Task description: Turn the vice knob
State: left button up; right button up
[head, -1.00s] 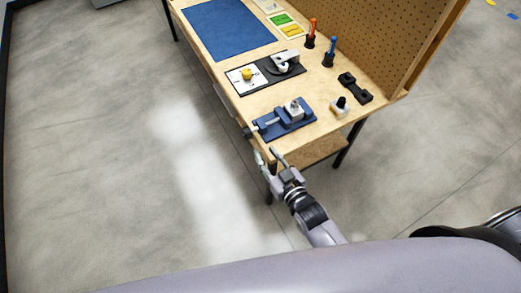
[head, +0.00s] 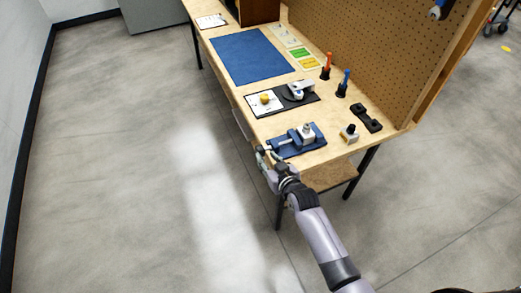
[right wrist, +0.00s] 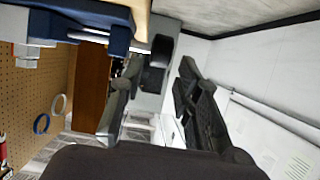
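The blue vice (head: 297,141) with a grey block in its jaws stands on the near end of the workbench. In the right wrist view the vice (right wrist: 90,12) is at the top left, with its screw rod pointing right toward a dark part (right wrist: 158,52) that looks like the knob. My right gripper (head: 264,151) is at the bench's front edge, by the vice's left end, and hides the knob in the head view. In the right wrist view its fingers (right wrist: 160,85) stand apart, with the dark part beyond and between them; contact is unclear. My left gripper is not in view.
A board with a yellow knob (head: 265,99) and a grey clamp-like part lies behind the vice. A small knobbed block (head: 349,134), a black part (head: 367,118) and two upright tools stand to the right. A pegboard (head: 370,60) closes the bench's right side. The floor at left is clear.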

aim_at(262, 153)
jog(key=x, duration=0.5)
jog(key=shift+w+a+f+b, duration=0.15)
jog(key=shift+w+f+b, duration=0.1)
jog(key=shift+b, duration=0.05)
jog(key=shift+w+a+f, duration=0.15)
jog(key=shift+w+f, duration=0.05)
jog(key=shift+w, duration=0.45)
grip_shut()
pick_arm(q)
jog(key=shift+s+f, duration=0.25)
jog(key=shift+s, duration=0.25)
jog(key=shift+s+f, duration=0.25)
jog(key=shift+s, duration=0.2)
pick_arm(e)
jog(key=shift+f, duration=0.1)
